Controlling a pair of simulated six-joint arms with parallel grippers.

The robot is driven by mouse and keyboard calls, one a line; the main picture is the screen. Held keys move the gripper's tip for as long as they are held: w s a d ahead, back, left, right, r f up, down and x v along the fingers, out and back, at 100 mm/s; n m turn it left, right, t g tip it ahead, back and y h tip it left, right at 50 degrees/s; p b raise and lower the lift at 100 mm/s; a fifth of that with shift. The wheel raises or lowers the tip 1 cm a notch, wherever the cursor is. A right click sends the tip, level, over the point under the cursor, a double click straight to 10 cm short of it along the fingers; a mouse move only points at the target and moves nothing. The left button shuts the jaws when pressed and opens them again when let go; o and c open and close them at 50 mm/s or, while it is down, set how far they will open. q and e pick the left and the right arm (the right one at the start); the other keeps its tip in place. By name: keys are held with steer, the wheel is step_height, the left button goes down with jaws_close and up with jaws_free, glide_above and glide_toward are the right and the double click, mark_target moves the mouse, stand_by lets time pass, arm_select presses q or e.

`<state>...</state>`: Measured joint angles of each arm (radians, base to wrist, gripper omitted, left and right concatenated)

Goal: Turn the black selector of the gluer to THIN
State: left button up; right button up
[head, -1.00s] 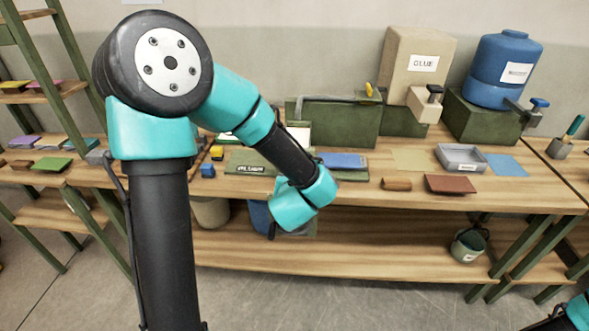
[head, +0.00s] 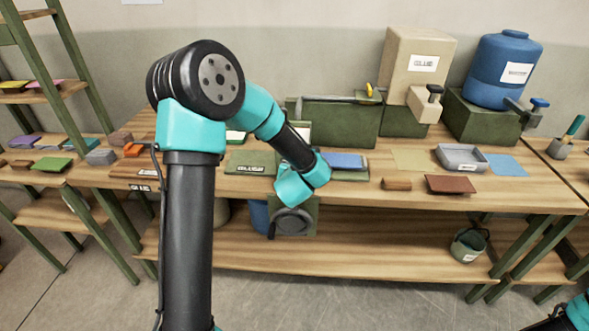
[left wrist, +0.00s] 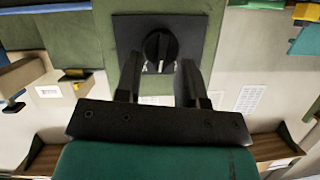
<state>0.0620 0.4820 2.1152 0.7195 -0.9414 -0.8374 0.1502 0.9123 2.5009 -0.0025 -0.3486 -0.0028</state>
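The black selector (left wrist: 157,47) shows in the left wrist view as a round knob with a raised ridge, on a black square plate (left wrist: 195,30) set on a green panel (left wrist: 226,45). I cannot read any setting marks on it. My left gripper (left wrist: 158,68) is open and empty; its two black fingers point at the knob, spread to either side of it. I cannot tell whether they touch it. In the head view my left arm hides this gripper and the selector. My right gripper is out of view.
In the head view, the wooden bench holds a green machine body (head: 345,122), a beige container (head: 415,62), a blue tank (head: 505,70) and a grey tray (head: 460,157). A dark handwheel (head: 292,222) sits below my left wrist.

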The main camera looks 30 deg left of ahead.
arm_select(q)
jaws_close()
stand_by(0.6)
steer(key=n+t+h, duration=0.1)
steer(key=n, duration=0.1)
steer(key=a+n+t+h, duration=0.1)
steer(key=n, duration=0.2)
steer(key=s+n+t+h, duration=0.1)
steer(key=n+h, duration=0.1)
steer(key=shift+a+f, duration=0.3)
stand_by(0.3)
steer(key=shift+n, duration=0.3)
jaws_free()
stand_by(0.3)
